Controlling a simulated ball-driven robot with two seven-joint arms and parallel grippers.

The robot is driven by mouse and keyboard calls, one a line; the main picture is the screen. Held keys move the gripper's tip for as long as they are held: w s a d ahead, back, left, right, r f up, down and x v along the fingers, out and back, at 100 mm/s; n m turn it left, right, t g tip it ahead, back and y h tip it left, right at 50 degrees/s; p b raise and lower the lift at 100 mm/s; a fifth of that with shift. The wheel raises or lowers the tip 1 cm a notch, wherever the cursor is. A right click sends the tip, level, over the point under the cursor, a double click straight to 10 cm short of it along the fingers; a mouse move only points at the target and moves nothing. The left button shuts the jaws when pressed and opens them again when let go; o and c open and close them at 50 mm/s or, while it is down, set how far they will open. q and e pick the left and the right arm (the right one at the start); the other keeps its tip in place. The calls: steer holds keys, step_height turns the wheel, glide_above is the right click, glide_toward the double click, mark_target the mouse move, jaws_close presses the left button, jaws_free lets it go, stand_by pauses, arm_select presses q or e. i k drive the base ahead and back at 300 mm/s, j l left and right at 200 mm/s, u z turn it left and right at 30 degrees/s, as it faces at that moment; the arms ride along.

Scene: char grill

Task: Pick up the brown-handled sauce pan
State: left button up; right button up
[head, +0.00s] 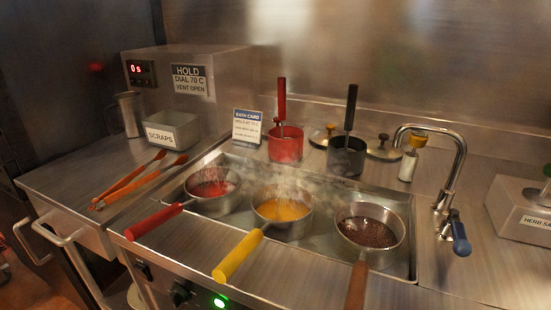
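The brown-handled sauce pan (369,230) sits at the right end of the sunken bath, holding a dark, grainy sauce. Its brown handle (356,287) points toward the front and runs out of the bottom of the head view. A yellow-handled pan (283,215) with orange-yellow sauce sits to its left. A red-handled pan (212,195) with red sauce is at the left end. Steam rises over the pans. Neither of my grippers shows in the head view.
Orange-handled tongs (140,180) lie on the left counter by a scraps bin (173,131). A red pot (286,146) and dark pot (346,158) stand behind the bath. A tap (446,180) with blue lever rises right of the brown-handled pan. The front right counter is clear.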

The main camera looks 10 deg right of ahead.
mark_target(367, 235)
steer(key=k+j+z, duration=0.1)
steer(key=z, duration=0.9)
